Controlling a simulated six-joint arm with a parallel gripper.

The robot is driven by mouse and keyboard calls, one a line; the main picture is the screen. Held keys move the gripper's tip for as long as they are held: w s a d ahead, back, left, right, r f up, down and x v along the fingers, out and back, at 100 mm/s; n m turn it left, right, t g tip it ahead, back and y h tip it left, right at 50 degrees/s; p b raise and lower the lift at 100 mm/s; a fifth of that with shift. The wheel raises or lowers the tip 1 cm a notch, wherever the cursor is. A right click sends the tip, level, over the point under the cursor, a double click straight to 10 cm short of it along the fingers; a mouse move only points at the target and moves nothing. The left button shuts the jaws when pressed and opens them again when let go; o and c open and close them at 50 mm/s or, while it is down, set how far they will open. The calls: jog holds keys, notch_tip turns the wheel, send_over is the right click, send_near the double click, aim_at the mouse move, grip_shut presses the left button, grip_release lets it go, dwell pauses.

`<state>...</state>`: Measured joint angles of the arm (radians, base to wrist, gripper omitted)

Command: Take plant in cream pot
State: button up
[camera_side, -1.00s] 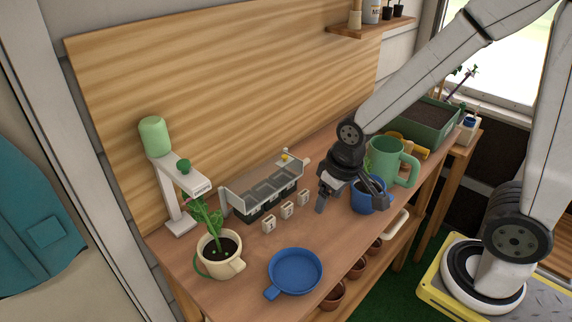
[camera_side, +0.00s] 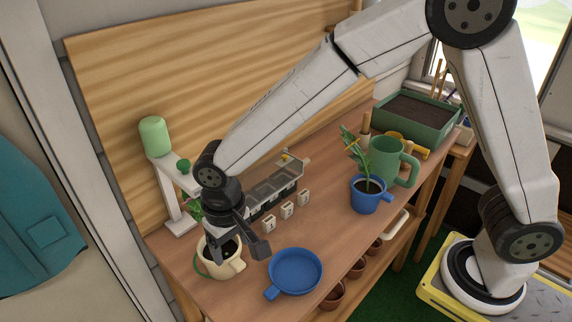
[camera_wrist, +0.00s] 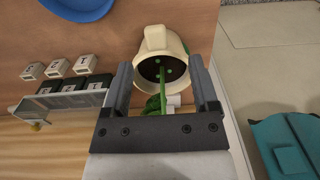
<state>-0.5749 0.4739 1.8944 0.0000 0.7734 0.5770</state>
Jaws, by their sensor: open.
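The cream pot (camera_side: 224,266) stands upright on the wooden bench at the front left. Its green plant (camera_side: 196,210) is mostly hidden behind my gripper in the side view. My gripper (camera_side: 240,252) is open and pointed down over the pot. In the wrist view the cream pot (camera_wrist: 157,42) shows its handle, dark soil and green stem. The plant's leaves (camera_wrist: 153,104) lie between the two open fingers of my gripper (camera_wrist: 164,78). I cannot tell whether the fingers touch the pot or plant.
A blue saucer (camera_side: 296,268) lies close to the right of the cream pot. A white stand with a green bottle (camera_side: 155,137) is at the back left. A blue pot with a plant (camera_side: 367,195) stands further right.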

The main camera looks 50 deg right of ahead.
aim_at(235, 261)
jog(key=shift+f, duration=1.25)
jog(key=shift+d+f, duration=0.1)
jog(key=shift+w+d+f, duration=0.1)
jog(key=shift+f, duration=2.4)
grip_shut()
